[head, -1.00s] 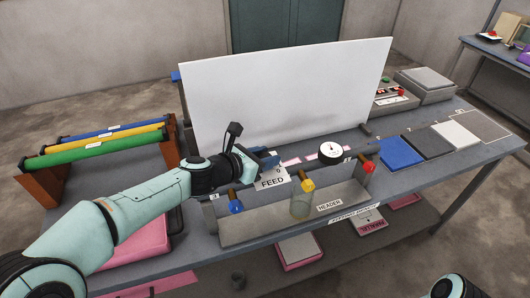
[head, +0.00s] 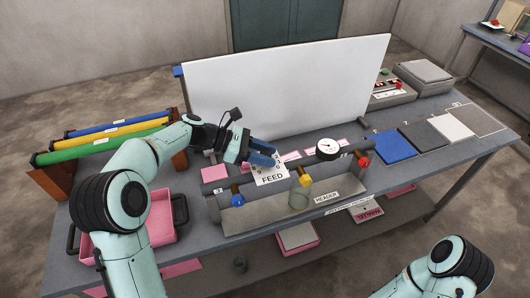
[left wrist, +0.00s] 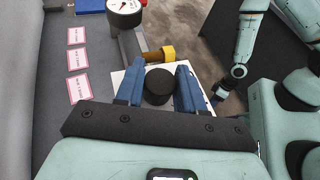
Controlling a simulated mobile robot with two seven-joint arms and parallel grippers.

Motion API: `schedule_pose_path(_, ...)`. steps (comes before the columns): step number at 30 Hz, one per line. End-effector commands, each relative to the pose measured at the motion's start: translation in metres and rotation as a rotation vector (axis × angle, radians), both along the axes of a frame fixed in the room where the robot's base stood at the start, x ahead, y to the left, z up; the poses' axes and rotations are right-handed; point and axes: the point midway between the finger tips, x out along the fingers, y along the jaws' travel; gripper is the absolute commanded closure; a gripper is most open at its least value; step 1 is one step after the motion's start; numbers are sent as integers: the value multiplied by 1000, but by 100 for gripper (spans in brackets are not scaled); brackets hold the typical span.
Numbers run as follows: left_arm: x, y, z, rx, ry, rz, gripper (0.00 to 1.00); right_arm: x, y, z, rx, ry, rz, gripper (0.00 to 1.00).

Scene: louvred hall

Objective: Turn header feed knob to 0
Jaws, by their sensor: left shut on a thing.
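The feed knob (left wrist: 160,86) is a round black knob seen in the left wrist view, between the two blue fingers of my left gripper (left wrist: 158,88). My left gripper (head: 262,156) is shut on it, over the white FEED plate (head: 272,179), and hides the knob in the head view. Small marks show on the plate beside the fingers, but I cannot read the knob's setting. The grey HEADER trough (head: 260,214) lies in front of the plate. My right arm shows at lower right in the head view; its end in the left wrist view is too small to judge.
A white upright panel (head: 285,95) stands behind the plate. A round gauge (head: 328,149), a yellow valve knob (head: 305,181), a blue one (head: 235,188) and a red one (head: 363,161) are close by. A pink tray (head: 160,217) sits at left.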

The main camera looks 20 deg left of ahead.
Motion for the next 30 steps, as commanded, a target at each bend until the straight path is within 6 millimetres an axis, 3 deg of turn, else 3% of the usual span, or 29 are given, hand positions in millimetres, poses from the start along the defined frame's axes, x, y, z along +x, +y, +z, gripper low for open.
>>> schedule_pose_path(22,0,-2,2,-4,-4,-92,93,0,0,0,0,0,0,57)
schedule_pose_path(23,0,-2,2,-4,-4,-92,56,0,0,0,0,0,0,57)
schedule_pose_path(24,0,-2,2,-4,-4,-92,43,0,0,0,0,0,0,57)
schedule_pose_path(30,0,-2,1,-3,-2,-91,41,0,0,0,0,0,0,57)
